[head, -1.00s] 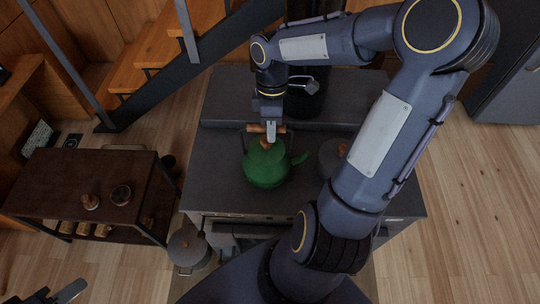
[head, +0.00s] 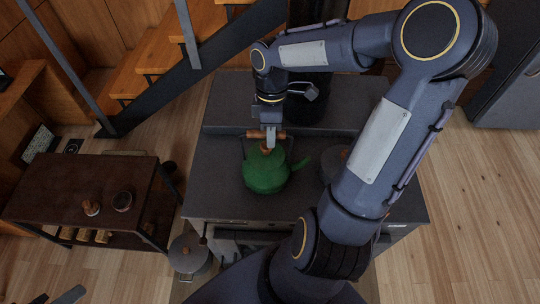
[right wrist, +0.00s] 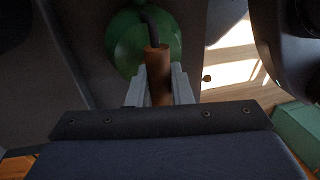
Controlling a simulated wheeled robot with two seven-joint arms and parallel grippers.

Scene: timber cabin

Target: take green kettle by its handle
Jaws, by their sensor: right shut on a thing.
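The green kettle (head: 265,175) stands on the dark stove top in the head view, its spout pointing right. Its wooden handle grip (head: 256,134) rises above the lid. My right gripper (head: 269,138) comes down from above and is shut on that grip. In the right wrist view the brown handle grip (right wrist: 158,75) sits between the two grey fingers, with the green kettle body (right wrist: 128,45) beyond it. I cannot tell whether the kettle touches the stove or is slightly raised. Part of my left gripper (head: 68,296) shows at the lower left edge; its fingers are largely cut off.
A dark pot (head: 306,100) stands behind the kettle, and another pan (head: 334,165) is right of it, partly behind my arm. A grey lidded pot (head: 189,256) is at the stove's front left. A brown side table (head: 75,180) with small items stands left.

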